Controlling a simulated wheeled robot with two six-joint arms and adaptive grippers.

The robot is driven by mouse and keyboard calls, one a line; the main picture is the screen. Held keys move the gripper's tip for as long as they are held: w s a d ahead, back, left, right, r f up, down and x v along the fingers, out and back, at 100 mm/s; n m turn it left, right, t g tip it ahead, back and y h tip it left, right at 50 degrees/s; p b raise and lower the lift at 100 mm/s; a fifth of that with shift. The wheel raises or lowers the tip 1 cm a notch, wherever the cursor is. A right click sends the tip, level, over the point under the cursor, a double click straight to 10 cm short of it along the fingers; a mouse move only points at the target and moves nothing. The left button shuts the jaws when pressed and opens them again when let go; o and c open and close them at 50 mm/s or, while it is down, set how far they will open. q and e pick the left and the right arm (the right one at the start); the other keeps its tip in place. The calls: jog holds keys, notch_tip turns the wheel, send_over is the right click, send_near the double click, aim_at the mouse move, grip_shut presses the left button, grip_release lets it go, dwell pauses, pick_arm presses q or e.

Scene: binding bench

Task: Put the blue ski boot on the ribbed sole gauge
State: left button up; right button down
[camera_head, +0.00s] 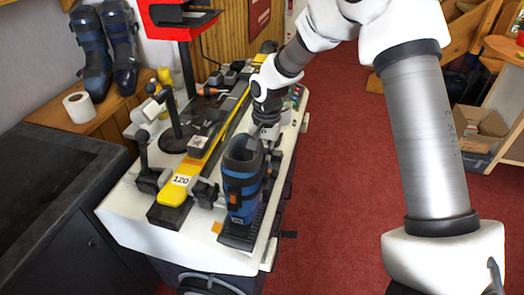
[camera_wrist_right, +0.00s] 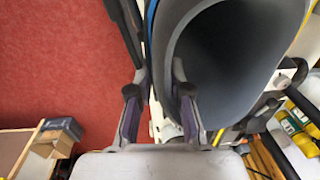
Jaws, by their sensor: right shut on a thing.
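The blue ski boot (camera_head: 241,187), blue and black with straps, is upright at the near end of the white bench. The black ribbed sole gauge (camera_head: 238,237) lies under it, its near end and right edge showing. I cannot tell whether the sole touches the gauge or hovers just above. My right gripper (camera_head: 264,134) is at the top of the boot, shut on the cuff wall. In the right wrist view the fingers (camera_wrist_right: 158,112) pinch the rim beside the dark boot opening (camera_wrist_right: 222,65). My left gripper is not in view.
A yellow ski (camera_head: 174,193) marked 120 lies along the bench left of the boot, among clamps. A dark pair of boots (camera_head: 93,55) and a paper roll (camera_head: 79,107) stand on a wooden shelf at left. Red carpet (camera_head: 335,200) is open at right.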

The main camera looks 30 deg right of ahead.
jog(key=c, duration=1.1)
grip_release()
jog(key=shift+r, duration=0.1)
notch_tip(320, 180, up, 12)
jog(key=b, duration=0.1)
jog(key=shift+s+d, duration=0.25)
jog(key=shift+s, duration=0.1)
